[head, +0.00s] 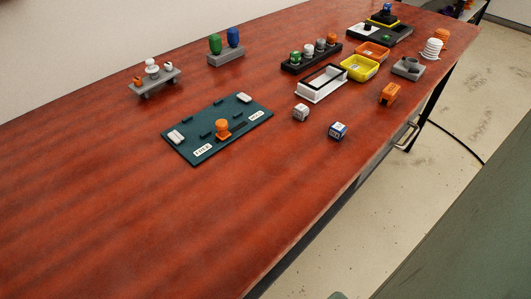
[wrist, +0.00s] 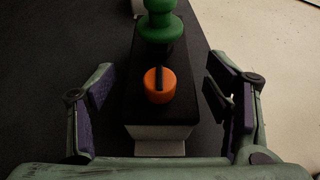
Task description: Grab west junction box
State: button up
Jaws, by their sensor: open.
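In the wrist view a box (wrist: 190,90) with a black top and a pale front face lies between my fingers. A green mushroom-shaped knob (wrist: 160,25) and an orange round knob (wrist: 159,86) with a dark bar stand on it. My gripper (wrist: 161,77) is open, one finger on each side of the box, with visible gaps on both sides. No label naming the west junction box is readable. I cannot tell whether this box is it, or match it to a thing in the head view. My gripper is not identifiable in the head view.
The head view shows a red-brown table (head: 100,230) with a dark green board (head: 190,145), two small cubes (head: 301,113) (head: 338,131), a yellow bin (head: 359,68) and an orange bin (head: 372,52). The table's front left is clear. In the wrist view a dark surface (wrist: 60,40) surrounds the box.

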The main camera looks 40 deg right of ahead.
jog(key=c, duration=1.4)
